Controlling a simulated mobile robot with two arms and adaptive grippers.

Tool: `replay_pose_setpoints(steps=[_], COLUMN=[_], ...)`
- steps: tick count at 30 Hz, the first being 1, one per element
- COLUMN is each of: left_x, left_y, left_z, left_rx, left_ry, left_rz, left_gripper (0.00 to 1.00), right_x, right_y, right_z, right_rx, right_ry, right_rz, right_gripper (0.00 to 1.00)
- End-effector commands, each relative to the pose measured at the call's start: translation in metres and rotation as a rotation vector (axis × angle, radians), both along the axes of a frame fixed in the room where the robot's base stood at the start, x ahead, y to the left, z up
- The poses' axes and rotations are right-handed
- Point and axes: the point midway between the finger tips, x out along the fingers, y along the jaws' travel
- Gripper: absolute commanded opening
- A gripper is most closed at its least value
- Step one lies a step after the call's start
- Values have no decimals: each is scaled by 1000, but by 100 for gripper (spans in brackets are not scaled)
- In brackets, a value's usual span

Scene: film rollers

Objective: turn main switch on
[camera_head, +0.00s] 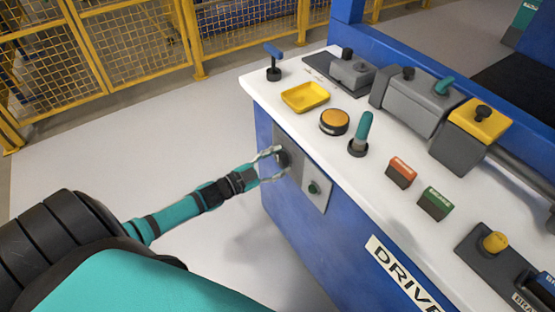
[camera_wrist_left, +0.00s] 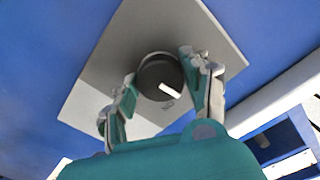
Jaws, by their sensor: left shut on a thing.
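The main switch is a dark round knob with a white pointer mark (camera_wrist_left: 158,78) on a grey plate (camera_wrist_left: 105,75) on the blue side of the console. My right gripper is not in view.
The white console top (camera_head: 330,150) carries a yellow tray (camera_head: 305,96), an orange button (camera_head: 334,121), a teal lever (camera_head: 363,130) and several other controls. A yellow mesh fence (camera_head: 130,45) stands behind. The grey floor left of the console is clear.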

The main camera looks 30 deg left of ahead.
Motion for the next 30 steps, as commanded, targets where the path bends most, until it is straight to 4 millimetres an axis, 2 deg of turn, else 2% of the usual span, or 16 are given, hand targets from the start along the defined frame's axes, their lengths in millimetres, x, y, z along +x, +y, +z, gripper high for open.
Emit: replay_pose_setpoints(steps=[9,18,30], left_x=[0,0,0], left_y=[0,0,0], left_z=[0,0,0], left_rx=[274,502,664], left_ry=[-114,-208,-274], left_rz=[0,0,-1], left_gripper=[16,16,16], right_x=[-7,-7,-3], right_y=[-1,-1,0], right_z=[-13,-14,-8], right_rx=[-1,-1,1], right_ry=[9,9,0], right_rz=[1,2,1], right_gripper=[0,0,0])
